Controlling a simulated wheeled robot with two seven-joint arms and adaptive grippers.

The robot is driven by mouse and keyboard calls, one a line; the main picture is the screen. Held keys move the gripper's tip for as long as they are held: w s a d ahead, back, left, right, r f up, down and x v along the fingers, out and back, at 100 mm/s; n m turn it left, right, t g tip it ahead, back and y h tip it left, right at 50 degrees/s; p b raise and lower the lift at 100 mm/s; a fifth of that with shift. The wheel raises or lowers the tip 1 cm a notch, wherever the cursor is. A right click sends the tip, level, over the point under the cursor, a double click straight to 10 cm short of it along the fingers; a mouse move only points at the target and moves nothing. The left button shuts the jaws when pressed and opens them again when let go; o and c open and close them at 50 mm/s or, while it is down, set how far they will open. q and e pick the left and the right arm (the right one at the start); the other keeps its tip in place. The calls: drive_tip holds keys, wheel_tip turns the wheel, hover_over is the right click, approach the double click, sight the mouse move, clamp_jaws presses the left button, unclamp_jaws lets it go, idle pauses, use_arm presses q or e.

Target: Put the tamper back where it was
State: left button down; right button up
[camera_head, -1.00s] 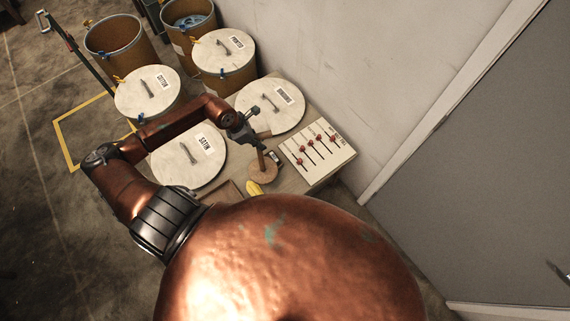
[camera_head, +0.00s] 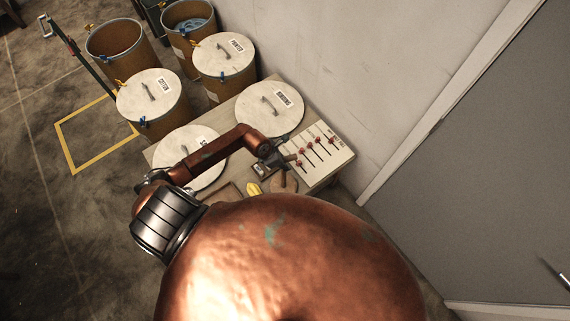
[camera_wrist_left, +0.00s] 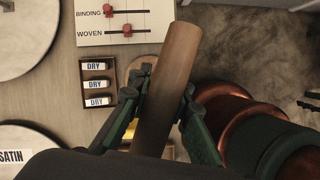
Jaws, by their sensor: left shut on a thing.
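The tamper (camera_head: 287,182) is a brown wooden tool, seen near the right front of the table. In the left wrist view its thick round handle (camera_wrist_left: 173,72) runs up between the green fingers. My left gripper (camera_head: 283,161) is shut on this handle, and its fingers also show in the wrist view (camera_wrist_left: 166,96). In the head view the gripper hides part of the tamper, and my copper body may cut off its lower end. I cannot tell whether the tamper touches the table.
A white slider board (camera_head: 335,147) lies close right of the gripper. A small wooden rack (camera_wrist_left: 98,66) holds "DRY" blocks. A yellow item (camera_head: 253,189) lies left of the tamper. Round white lids (camera_head: 284,97) cover the table's back; barrels (camera_head: 224,80) stand beyond. A wall rises behind.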

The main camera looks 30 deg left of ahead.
use_arm(q)
drive_tip(key=shift+w+f, duration=0.1)
drive_tip(key=shift+f, duration=0.25)
drive_tip(key=c, duration=1.8)
unclamp_jaws()
drive_tip(key=shift+f, duration=0.15)
drive_tip(key=shift+o, duration=0.2)
drive_tip(key=v, duration=1.2)
